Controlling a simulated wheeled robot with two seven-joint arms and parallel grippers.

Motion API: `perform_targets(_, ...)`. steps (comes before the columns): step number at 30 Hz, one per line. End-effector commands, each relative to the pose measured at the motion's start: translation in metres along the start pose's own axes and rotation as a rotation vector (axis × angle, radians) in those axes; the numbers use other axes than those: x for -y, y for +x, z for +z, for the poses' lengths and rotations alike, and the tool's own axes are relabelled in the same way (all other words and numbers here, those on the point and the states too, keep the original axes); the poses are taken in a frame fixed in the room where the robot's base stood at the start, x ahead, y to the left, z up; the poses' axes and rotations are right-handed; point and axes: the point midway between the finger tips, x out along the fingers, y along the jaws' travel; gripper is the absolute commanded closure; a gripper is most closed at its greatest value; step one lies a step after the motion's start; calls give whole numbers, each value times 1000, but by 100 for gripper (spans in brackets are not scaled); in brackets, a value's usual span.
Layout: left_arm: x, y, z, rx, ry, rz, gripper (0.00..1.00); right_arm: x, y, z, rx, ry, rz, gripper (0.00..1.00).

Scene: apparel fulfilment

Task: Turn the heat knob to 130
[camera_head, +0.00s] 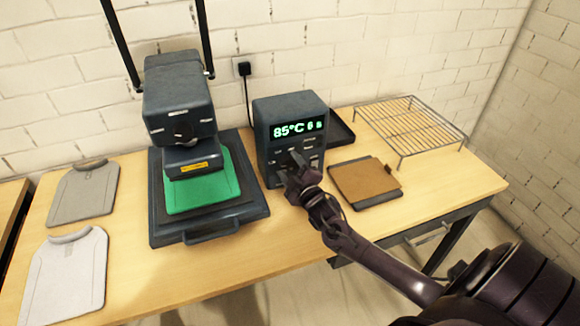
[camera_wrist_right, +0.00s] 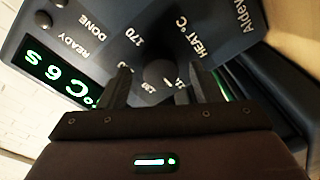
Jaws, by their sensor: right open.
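The dark control box (camera_head: 284,115) stands on the table and its green display (camera_head: 298,129) reads 85°C and 6 s. In the right wrist view, the round dark heat knob (camera_wrist_right: 157,73) lies beside the "HEAT °C" label, with scale marks such as 170 around it. My right gripper (camera_head: 295,166) is at the box's front panel and largely covers the knob in the head view. In the right wrist view, the gripper (camera_wrist_right: 155,88) is open, with its fingers on either side of the knob. Contact with the knob cannot be told. My left gripper is out of view.
A heat press (camera_head: 180,95) with a green garment (camera_head: 205,195) stands left of the box. Grey garment pieces (camera_head: 85,190) lie at far left. A brown pad (camera_head: 366,181) and a wire rack (camera_head: 411,125) lie to the right.

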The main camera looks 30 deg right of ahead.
Motion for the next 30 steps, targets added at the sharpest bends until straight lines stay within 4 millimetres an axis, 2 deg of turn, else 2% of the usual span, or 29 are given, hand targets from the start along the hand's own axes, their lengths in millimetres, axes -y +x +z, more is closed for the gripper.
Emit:
perform_targets(9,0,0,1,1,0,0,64,1,3,0,0,1,-2,42)
perform_targets(20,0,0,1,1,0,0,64,1,3,0,0,1,-2,86)
perform_targets(30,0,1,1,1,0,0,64,2,3,0,-2,61,3,86)
